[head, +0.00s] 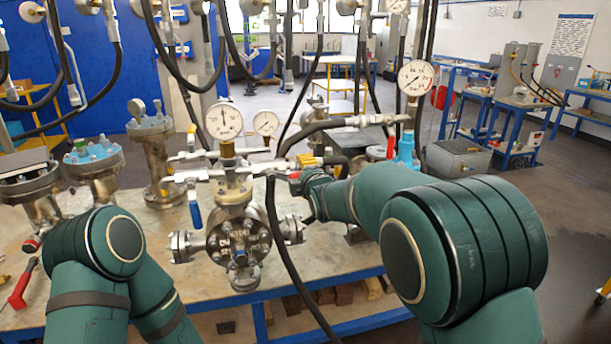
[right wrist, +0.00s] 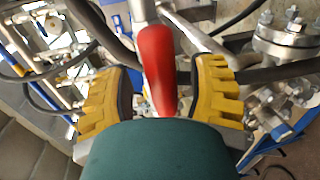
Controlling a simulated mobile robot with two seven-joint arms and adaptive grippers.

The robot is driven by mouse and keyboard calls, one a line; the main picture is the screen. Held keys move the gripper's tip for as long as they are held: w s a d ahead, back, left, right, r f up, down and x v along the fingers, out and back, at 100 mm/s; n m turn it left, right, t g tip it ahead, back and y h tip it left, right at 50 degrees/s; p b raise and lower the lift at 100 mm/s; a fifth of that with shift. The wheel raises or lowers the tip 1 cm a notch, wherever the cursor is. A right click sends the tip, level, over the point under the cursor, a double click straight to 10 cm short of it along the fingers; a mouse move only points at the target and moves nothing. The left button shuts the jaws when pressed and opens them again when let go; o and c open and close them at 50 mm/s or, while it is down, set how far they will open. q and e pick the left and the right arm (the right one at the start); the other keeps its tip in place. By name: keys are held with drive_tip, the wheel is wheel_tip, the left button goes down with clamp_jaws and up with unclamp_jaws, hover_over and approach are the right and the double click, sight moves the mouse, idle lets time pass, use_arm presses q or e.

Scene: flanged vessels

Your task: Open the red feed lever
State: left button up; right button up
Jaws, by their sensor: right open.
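The red feed lever (right wrist: 158,68) shows in the right wrist view as a rounded red handle on a pale metal stem. My right gripper (right wrist: 163,84) is open, with one yellow-padded finger on each side of the lever. A gap shows between the lever and each finger in this view. In the head view my right arm reaches in to the valve piping beside the central flanged vessel (head: 238,240), and its hand is mostly hidden there. I cannot clearly make out the lever in the head view. My left arm is at the lower left, its gripper not visible.
Pressure gauges (head: 224,120) stand above the vessel. A blue-handled valve lever (head: 194,212) is left of the vessel. A red-handled item (head: 20,290) lies at the bench's left. Other flanged vessels (head: 155,160) stand behind.

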drive_tip(key=v, duration=1.2)
drive_tip(key=s+d+f+m+g+h, duration=0.1)
drive_tip(key=s+d+f+m+g, duration=0.15)
drive_tip(key=f, duration=0.65)
drive_tip(key=s+d+f+m+g+h, duration=0.1)
drive_tip(key=s+d+f+m+g, duration=0.2)
drive_tip(key=f, duration=0.6)
drive_tip(key=s+d+f+m+g, duration=0.1)
drive_tip(key=d+f+m, duration=0.3)
drive_tip(key=f, duration=0.5)
drive_tip(key=s+f+m+g, duration=0.3)
drive_tip(key=s+f+m, duration=0.4)
drive_tip(key=s, duration=0.4)
drive_tip(key=s+f+m+g+y, duration=0.1)
drive_tip(key=s+f+m+g, duration=0.3)
drive_tip(key=s+f+m, duration=0.3)
drive_tip(key=s+f, duration=0.2)
drive_tip(key=s, duration=0.2)
drive_tip(key=shift+d, duration=0.35)
